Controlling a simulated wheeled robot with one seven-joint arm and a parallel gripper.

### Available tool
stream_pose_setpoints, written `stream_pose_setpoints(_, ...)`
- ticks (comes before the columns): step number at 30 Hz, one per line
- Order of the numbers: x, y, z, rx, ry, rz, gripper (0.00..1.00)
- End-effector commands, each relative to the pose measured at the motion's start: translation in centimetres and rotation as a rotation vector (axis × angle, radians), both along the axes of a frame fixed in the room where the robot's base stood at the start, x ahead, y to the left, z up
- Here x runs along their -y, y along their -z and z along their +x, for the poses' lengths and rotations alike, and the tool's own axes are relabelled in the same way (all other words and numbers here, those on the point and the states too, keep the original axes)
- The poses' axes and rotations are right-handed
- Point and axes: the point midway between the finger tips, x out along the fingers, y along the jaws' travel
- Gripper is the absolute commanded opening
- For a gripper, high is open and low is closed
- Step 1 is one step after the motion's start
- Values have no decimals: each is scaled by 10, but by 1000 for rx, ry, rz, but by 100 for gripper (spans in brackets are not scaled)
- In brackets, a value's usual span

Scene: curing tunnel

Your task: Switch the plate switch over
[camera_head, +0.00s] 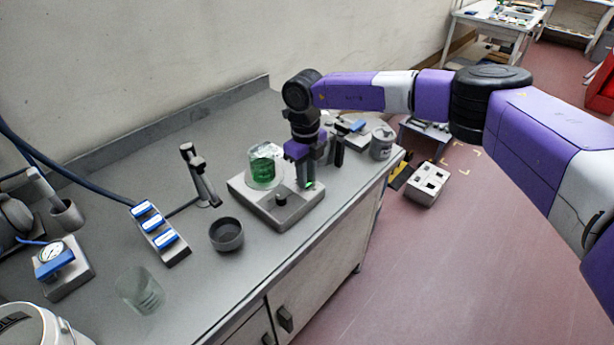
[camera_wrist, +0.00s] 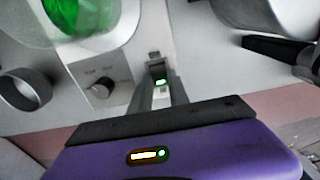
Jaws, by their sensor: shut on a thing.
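The hot plate (camera_head: 244,199) is a grey box on the bench, with a dark knob (camera_head: 281,201) on its front part. A glass beaker of green liquid (camera_head: 264,168) stands on it. The plate switch (camera_head: 311,184) is a small rocker with a green lit face at the plate's front right; it also shows in the wrist view (camera_wrist: 160,82). My gripper (camera_head: 305,177) points down at the switch. In the wrist view its fingers (camera_wrist: 159,78) are closed together at the switch, one on each side, partly hiding it.
A dark bowl (camera_head: 227,234), a stand (camera_head: 200,178), a blue-topped rack (camera_head: 160,234) and an empty glass beaker (camera_head: 141,290) are left of the plate. A grey can (camera_head: 382,142) stands at the right bench end.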

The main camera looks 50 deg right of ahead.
Motion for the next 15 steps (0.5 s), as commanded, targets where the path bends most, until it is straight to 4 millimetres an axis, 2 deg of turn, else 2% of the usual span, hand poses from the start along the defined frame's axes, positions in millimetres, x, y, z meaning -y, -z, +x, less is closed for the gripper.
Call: stream_pose_setpoints(15, 1, 2, 7, -222, 2, -12, 0)
